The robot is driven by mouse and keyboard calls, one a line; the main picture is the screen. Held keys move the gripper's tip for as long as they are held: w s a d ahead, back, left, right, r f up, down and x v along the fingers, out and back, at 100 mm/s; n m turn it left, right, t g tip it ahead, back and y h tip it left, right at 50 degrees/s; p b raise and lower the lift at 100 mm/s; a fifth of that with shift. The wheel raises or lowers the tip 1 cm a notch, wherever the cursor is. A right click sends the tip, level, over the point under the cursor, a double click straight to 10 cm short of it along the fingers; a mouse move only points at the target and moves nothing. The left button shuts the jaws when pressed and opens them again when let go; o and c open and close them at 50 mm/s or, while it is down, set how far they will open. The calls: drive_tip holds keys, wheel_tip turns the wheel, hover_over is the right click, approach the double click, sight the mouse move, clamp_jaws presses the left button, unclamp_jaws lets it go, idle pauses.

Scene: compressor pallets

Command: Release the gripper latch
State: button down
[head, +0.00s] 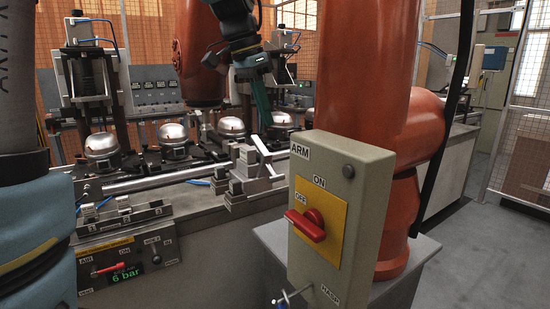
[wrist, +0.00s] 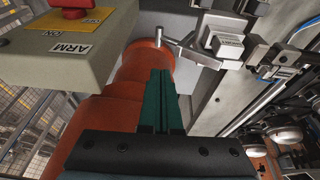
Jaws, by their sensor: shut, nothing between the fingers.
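A metal lever (head: 260,148) stands tilted up from a small clamp-like block (head: 247,180) on the bench edge; I take it for the latch, but its label is too small to read. In the wrist view the lever (wrist: 190,48) lies just ahead and right of my fingertips, beside a labelled block (wrist: 228,45). My gripper (head: 263,108), with dark green fingers, hangs above and behind the lever in the head view. In the wrist view my gripper (wrist: 160,73) has its fingers together with nothing between them, apart from the lever.
A grey box (head: 345,215) marked ARM, with a red rotary switch (head: 306,225) pointing to OFF, stands in front. An orange arm (head: 370,80) rises behind it. Several silver domes (head: 174,132) sit along the bench. An air panel (head: 125,265) reads 6 bar.

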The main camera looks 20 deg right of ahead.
drive_tip(key=p, duration=0.2)
hover_over(281, 177)
drive_tip(key=a, duration=0.1)
drive_tip(key=f, duration=0.6)
drive_tip(key=w+f, duration=0.1)
drive_tip(key=f, duration=0.2)
drive_tip(key=shift+a+f, duration=0.1)
drive_tip(key=shift+s+f, duration=0.1)
drive_tip(key=shift+f, duration=0.7)
drive_tip(key=shift+s+f+b, duration=0.5)
drive_tip(key=shift+f+b, duration=0.05)
drive_tip(key=shift+b, duration=0.1)
drive_tip(key=b, duration=0.1)
drive_tip(key=s+f+t+b, duration=0.1)
drive_tip(key=f+b, duration=0.1)
drive_tip(key=shift+s+d+f, duration=0.2)
drive_tip(key=shift+d+f, duration=0.05)
drive_tip(key=shift+s+f+b, duration=0.25)
drive_tip(key=shift+f+b, duration=0.25)
drive_tip(key=shift+f, duration=0.4)
drive_tip(key=v, duration=1)
drive_tip(key=shift+s+r+b, duration=0.2)
drive_tip(key=shift+r+b, duration=0.2)
drive_tip(key=shift+b, duration=0.05)
